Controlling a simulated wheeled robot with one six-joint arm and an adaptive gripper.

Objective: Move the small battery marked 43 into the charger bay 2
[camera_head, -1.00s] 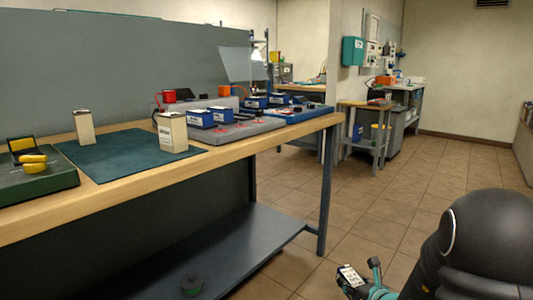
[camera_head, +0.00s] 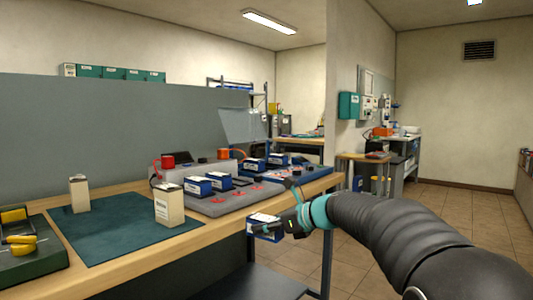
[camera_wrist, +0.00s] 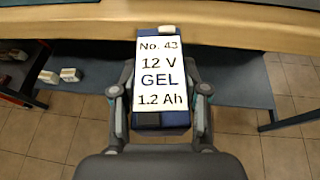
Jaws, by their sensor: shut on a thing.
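The small battery marked 43 (camera_wrist: 160,82) is blue with a white label reading "No. 43, 12 V GEL, 1.2 Ah". My gripper (camera_wrist: 160,100) is shut on it, one finger on each side, in the wrist view. In the head view my gripper (camera_head: 285,218) holds the battery (camera_head: 264,229) in front of the bench's front edge, right of centre. A grey charger tray (camera_head: 232,200) on the bench bears blue batteries (camera_head: 198,186) and red marks. A blue tray (camera_head: 300,177) with more batteries lies behind it. I cannot read any bay numbers.
Two cream cells (camera_head: 169,205) stand on a dark green mat (camera_head: 110,232). A green board with yellow parts (camera_head: 25,245) lies at the left. The wooden bench edge (camera_head: 190,240) runs close to my gripper. A clear panel (camera_head: 243,125) stands behind the trays.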

